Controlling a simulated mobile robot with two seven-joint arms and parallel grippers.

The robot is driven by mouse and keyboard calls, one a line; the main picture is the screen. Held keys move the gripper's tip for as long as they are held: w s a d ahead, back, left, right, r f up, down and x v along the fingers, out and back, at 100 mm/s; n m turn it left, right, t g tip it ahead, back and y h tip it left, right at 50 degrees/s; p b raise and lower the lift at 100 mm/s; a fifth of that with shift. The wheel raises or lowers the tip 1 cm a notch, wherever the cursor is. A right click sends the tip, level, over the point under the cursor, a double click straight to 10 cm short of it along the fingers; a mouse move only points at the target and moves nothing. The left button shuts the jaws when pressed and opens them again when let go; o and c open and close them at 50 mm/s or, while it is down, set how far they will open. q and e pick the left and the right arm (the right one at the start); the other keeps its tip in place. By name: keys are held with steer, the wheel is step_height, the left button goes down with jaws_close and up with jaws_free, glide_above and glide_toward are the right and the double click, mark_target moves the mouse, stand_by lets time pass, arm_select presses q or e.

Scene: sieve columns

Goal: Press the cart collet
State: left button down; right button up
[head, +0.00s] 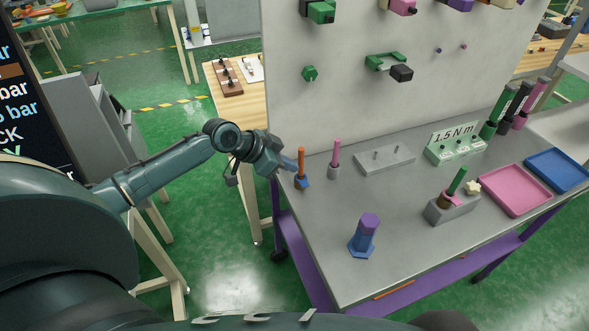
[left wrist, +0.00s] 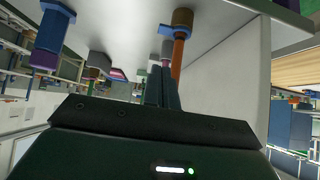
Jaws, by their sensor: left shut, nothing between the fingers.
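A fitting with a blue collar (head: 301,183) and an upright orange rod (head: 301,160) stands near the left edge of the grey cart top (head: 390,250). I take its blue collar for the cart collet. In the left wrist view, which is upside down, the orange rod (left wrist: 179,52), the blue collar (left wrist: 165,30) and a brown cylinder (left wrist: 183,17) show. My left gripper (head: 291,164) is shut and empty, with its tips close beside the orange rod. Its fingers (left wrist: 160,80) cover part of the view. I cannot tell whether they touch it. My right gripper is not in view.
A pink rod (head: 336,152) in a grey base stands just right. A blue post with a purple top (head: 364,235) stands nearer the front. A grey block (head: 384,160), a pink tray (head: 513,190) and a blue tray (head: 558,170) are further right. A white panel (head: 345,100) rises behind.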

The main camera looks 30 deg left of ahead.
arm_select(q)
steer(key=v, duration=0.6)
steer(key=shift+r+b, duration=0.3)
